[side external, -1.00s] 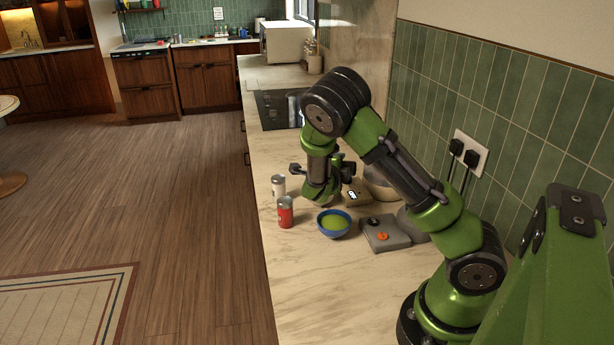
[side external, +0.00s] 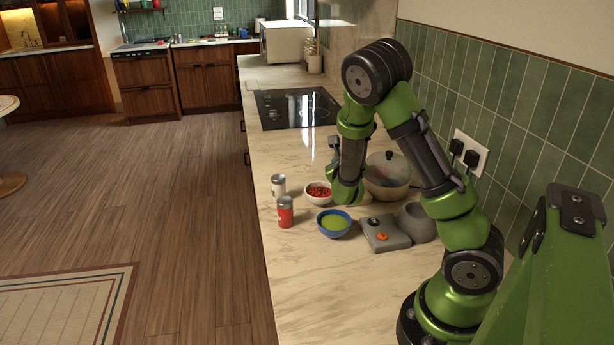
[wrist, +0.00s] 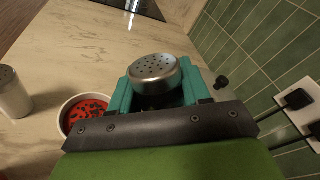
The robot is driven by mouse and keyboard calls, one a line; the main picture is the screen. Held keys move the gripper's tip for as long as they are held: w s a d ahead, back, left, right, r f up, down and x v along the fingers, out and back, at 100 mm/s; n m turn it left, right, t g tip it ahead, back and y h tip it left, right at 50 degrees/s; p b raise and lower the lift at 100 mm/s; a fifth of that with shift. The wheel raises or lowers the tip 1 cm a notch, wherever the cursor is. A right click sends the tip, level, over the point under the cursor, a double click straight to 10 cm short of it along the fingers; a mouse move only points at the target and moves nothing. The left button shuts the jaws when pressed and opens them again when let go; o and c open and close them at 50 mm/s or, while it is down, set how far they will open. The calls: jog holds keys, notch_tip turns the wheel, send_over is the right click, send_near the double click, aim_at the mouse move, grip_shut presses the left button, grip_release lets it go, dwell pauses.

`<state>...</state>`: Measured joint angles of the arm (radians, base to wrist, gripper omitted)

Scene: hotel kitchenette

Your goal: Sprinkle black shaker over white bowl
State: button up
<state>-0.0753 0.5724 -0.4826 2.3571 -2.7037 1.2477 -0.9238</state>
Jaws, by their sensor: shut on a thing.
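The white bowl (side external: 318,193) holds red contents and stands on the counter just left of my wrist in the side view. In the wrist view the white bowl (wrist: 65,118) sits at the lower left, with dark specks on the red. My gripper (wrist: 154,88) has its teal fingers shut on the black shaker (wrist: 153,68). Its silver perforated lid shows, while most of its body is hidden between the fingers. The shaker is to the right of the bowl in the wrist view. My arm hides it in the side view.
A silver-white shaker (side external: 278,186) and a red shaker (side external: 285,212) stand left of the bowl. A blue bowl (side external: 333,232) with green contents is in front. A grey board (side external: 384,235), grey bowl (side external: 416,222) and glass-lidded pot (side external: 388,183) stand right. A cooktop (side external: 295,108) lies behind.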

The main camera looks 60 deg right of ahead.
jog(key=m, duration=0.1)
jog(key=s+m, duration=0.1)
jog(key=m, duration=0.1)
jog(key=r+m+t, duration=0.1)
jog(key=shift+s+d+h, duration=0.15)
jog(key=shift+s+h, duration=0.15)
jog(key=shift+h, duration=0.1)
jog(key=shift+s+d+r+m, duration=0.2)
jog(key=shift+s+m, duration=0.15)
jog(key=shift+m, duration=0.75)
